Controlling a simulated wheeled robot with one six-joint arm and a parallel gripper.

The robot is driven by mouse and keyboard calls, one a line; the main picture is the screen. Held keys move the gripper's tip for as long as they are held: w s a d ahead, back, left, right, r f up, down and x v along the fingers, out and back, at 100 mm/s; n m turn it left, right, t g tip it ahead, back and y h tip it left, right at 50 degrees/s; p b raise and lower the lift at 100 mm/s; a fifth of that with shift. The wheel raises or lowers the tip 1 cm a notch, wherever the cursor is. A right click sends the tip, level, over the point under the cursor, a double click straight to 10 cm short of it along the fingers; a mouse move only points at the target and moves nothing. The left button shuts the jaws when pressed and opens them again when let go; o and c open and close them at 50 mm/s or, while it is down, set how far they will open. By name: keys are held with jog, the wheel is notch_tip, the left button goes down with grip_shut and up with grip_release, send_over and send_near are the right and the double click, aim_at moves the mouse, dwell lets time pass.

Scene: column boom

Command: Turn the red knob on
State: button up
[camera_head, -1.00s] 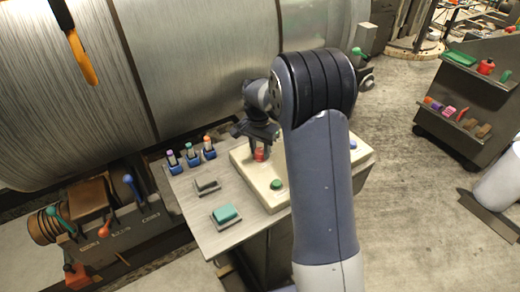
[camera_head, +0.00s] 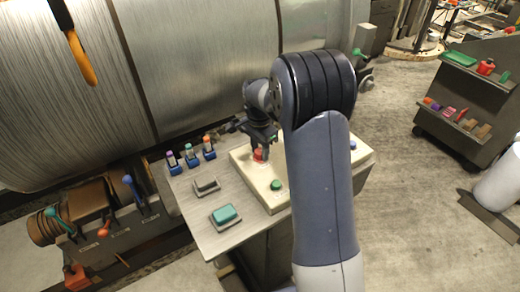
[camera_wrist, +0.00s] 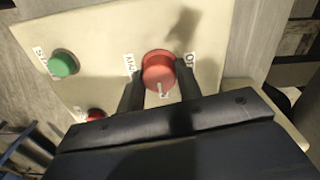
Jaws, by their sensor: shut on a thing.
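The red knob (camera_wrist: 158,70) is on a cream control panel (camera_wrist: 105,30), with a pale pointer mark on its face toward the lower edge of the wrist view. Partly readable labels flank it on the left and right. My gripper (camera_wrist: 160,85) has one finger on each side of the knob and is shut on it. In the head view the red knob (camera_head: 260,154) shows just below my gripper (camera_head: 259,146), and my arm hides part of the panel (camera_head: 247,174).
A green button (camera_wrist: 64,63) and another red control (camera_wrist: 96,114) are on the same panel. In the head view, several small coloured-top items stand at the table's left (camera_head: 190,156). A teal block (camera_head: 224,213) and a dark block (camera_head: 206,185) lie in front.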

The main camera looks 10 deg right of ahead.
aim_at(259, 150)
jog(key=o, duration=1)
jog(key=shift+c, duration=0.2)
notch_tip(259, 150, up, 11)
jog(key=shift+w+b, duration=0.2)
jog(key=shift+b, duration=0.2)
jog(key=shift+a+f, duration=0.1)
jog(key=shift+f, duration=0.1)
jog(key=f, duration=1)
jog(key=shift+s+f+p, duration=0.2)
jog(key=shift+f+p, duration=0.2)
jog(key=shift+r, duration=0.1)
